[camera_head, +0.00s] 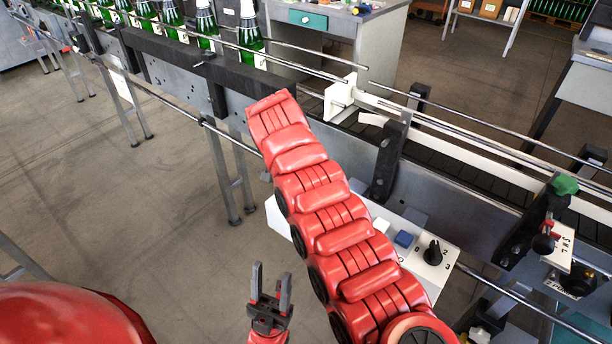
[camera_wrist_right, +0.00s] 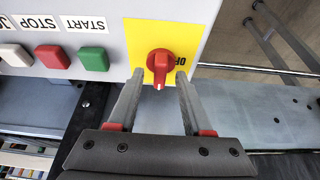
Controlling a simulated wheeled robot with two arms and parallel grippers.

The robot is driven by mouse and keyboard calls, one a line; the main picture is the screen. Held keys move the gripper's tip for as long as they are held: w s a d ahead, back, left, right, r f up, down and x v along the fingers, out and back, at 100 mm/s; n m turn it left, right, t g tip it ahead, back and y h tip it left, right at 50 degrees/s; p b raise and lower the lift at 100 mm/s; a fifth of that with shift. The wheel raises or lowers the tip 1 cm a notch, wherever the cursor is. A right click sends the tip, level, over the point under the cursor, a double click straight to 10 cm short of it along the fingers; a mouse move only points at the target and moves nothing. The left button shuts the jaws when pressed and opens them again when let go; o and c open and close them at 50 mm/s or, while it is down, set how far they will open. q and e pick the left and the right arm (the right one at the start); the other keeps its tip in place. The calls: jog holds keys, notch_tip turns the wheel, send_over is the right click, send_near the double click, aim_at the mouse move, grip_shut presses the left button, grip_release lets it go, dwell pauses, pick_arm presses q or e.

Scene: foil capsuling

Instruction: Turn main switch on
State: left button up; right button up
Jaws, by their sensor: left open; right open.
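The main switch is a red rotary knob (camera_wrist_right: 161,62) on a yellow plate (camera_wrist_right: 138,40) in the right wrist view. Its white pointer mark faces down in the picture, and the word OFF reads sideways, partly hidden, to the right. My right gripper (camera_wrist_right: 160,76) is open, with one finger on each side of the knob's lower part. I cannot tell if the fingers touch it. My left gripper (camera_head: 271,278) is open and empty at the lower middle of the head view. The main switch and right gripper cannot be made out in the head view.
Left of the knob are a green START button (camera_wrist_right: 93,59), a red STOP button (camera_wrist_right: 52,57) and a white button (camera_wrist_right: 15,55). A conveyor (camera_head: 450,172) with green bottles (camera_head: 250,38) crosses the head view. A white control box (camera_head: 425,238) hangs on its near side.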

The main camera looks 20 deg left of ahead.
jog(key=p+v, duration=0.1)
jog(key=v, duration=1.6)
jog(key=shift+f, duration=0.1)
